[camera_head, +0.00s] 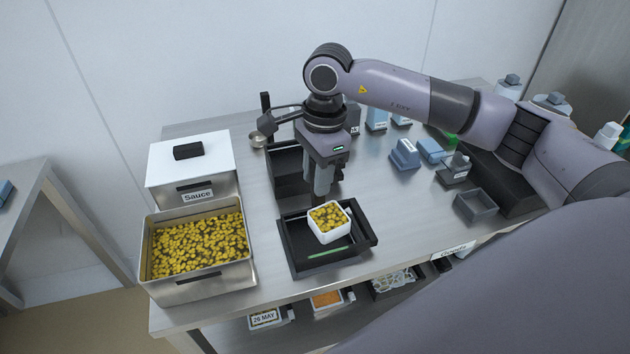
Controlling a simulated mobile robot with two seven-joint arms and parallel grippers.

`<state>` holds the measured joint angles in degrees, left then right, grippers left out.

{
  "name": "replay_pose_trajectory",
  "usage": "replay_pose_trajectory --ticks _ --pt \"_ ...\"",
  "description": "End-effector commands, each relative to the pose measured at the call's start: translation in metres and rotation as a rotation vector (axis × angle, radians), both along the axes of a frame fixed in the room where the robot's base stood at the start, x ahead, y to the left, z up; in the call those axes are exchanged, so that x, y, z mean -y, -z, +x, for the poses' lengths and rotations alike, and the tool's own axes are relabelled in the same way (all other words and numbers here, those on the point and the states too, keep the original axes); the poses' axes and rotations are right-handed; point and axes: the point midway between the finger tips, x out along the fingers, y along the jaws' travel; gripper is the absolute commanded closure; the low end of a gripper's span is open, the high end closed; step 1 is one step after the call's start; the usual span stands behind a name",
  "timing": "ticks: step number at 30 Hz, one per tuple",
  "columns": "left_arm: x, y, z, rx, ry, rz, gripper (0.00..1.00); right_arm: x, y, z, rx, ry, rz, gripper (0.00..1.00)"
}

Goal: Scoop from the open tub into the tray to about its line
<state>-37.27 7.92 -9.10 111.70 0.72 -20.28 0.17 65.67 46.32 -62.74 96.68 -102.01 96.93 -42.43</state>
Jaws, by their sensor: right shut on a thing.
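The open tub (207,286) is a steel container full of yellow pieces, at the front left of the table. A small white tray (328,237) holds yellow pieces and sits tilted over a black holder (300,268), right of the tub. The pieces come near its rim; I cannot make out a fill line. My right gripper (322,194) points down at the tray's far edge and is shut on it; the contact is partly hidden. No scoop can be clearly made out. My left gripper is not in view.
A lidded steel tub labelled "Sauce" (197,196) stands behind the open tub. A black bin (287,172) is behind the holder. Blue blocks (405,154) and a small grey tray (476,205) are at the right. Labelled trays (265,319) lie on the lower shelf.

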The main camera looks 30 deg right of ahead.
Motion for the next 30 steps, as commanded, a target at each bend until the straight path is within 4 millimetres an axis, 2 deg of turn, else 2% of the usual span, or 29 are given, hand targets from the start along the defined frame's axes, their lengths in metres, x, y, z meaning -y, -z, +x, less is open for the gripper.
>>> replay_pose_trajectory --ticks 21,30 --pt "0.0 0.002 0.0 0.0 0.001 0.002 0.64 0.037 -0.009 0.033 0.015 1.234 0.007 1.0" --pt "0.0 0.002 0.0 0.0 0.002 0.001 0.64 0.05 -0.013 0.043 0.028 1.647 0.018 1.0"
